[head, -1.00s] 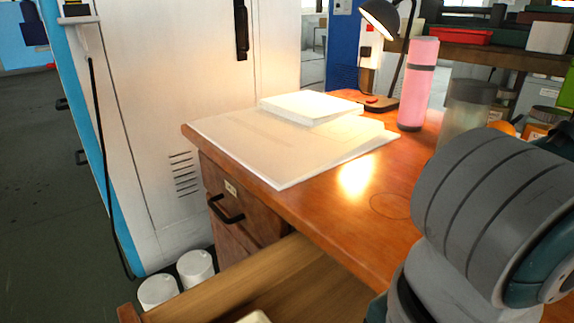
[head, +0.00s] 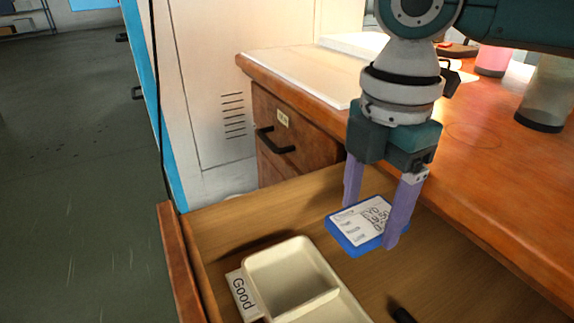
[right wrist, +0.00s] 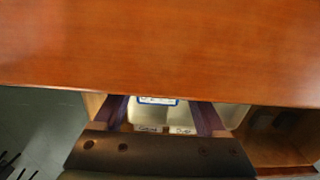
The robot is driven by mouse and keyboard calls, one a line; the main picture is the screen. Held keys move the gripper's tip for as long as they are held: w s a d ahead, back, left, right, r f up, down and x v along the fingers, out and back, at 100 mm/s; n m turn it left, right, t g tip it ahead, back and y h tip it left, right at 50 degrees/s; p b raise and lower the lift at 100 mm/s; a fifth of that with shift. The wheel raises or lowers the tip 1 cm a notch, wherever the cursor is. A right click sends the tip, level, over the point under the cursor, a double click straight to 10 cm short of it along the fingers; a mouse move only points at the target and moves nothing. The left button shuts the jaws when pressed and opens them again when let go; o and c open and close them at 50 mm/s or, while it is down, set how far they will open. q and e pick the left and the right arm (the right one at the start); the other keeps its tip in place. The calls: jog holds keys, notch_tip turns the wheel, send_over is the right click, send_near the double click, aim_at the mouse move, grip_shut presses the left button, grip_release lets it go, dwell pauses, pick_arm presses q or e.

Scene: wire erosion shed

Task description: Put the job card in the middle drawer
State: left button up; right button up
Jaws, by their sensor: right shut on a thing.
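The job card (head: 362,222) is a blue-edged card with white printed labels. My right gripper (head: 374,222) is shut on it, with one purple finger at each side, and holds it over the open drawer (head: 222,232). I cannot tell how far the card is above the drawer floor. In the right wrist view the card (right wrist: 157,100) shows as a blue and white strip between the fingers (right wrist: 165,118), partly hidden by the desk edge. My left gripper is not in view.
A cream tray (head: 328,305) labelled "Good" lies in the drawer, with a black object (head: 402,314) beside it. The wooden desk top (head: 480,165) overhangs the drawer's right side. A closed drawer with a black handle (head: 272,140) is beyond. Bare drawer floor lies around the card.

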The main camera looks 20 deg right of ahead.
aim_at(369, 218)
notch_tip(369, 218, down, 3)
jog(key=shift+f+b, duration=0.15)
jog(key=shift+b, duration=0.9)
jog(key=shift+f, duration=0.2)
jog(key=shift+r, duration=0.15)
jog(key=shift+f, duration=0.65)
jog(key=o, duration=1.3)
